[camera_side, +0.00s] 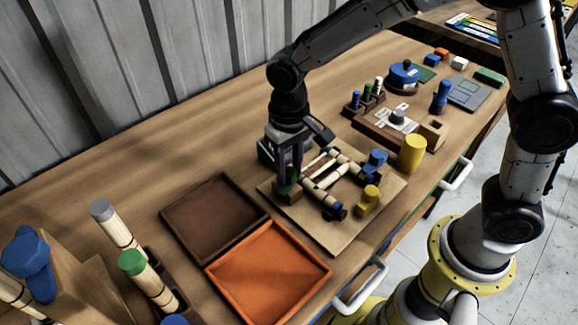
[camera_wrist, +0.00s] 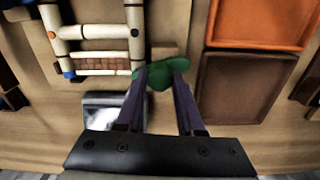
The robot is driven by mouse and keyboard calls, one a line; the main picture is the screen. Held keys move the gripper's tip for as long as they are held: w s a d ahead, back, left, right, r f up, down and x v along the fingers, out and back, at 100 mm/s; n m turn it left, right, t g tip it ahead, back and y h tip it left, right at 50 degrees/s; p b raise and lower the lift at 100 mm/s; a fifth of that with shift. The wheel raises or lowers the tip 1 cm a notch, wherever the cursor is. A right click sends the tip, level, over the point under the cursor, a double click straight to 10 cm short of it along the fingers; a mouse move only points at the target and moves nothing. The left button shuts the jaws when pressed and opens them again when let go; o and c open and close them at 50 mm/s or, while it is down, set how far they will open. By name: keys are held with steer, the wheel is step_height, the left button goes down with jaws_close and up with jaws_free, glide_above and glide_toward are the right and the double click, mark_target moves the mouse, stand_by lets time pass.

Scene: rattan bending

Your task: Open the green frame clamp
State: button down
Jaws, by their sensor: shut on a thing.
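The green frame clamp (camera_wrist: 160,75) is between my gripper's (camera_wrist: 159,74) two fingertips in the wrist view, and the fingers are shut on it. In the side view my gripper (camera_side: 289,172) points down at the left corner of the board, and the green clamp (camera_side: 286,187) shows only partly at its tips. The rattan frame (camera_side: 328,182) of pale poles lies on the wooden board (camera_side: 333,235), just right of my gripper. A blue clamp (camera_side: 375,161) and a yellow clamp (camera_side: 368,198) stand at the frame's right side.
A brown tray (camera_side: 213,216) and an orange tray (camera_side: 268,264) lie left of the board. A yellow cylinder (camera_side: 412,153) and several small tools stand to the right. Bare table lies behind the brown tray.

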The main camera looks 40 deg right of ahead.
mark_target(289, 171)
steer(key=n, duration=0.7)
steer(key=shift+r, duration=0.1)
steer(key=n, duration=0.4)
steer(key=shift+n, duration=1.9)
steer(key=c, duration=0.5)
jaws_free()
step_height(289, 171, up, 14)
steer(key=shift+f, duration=0.1)
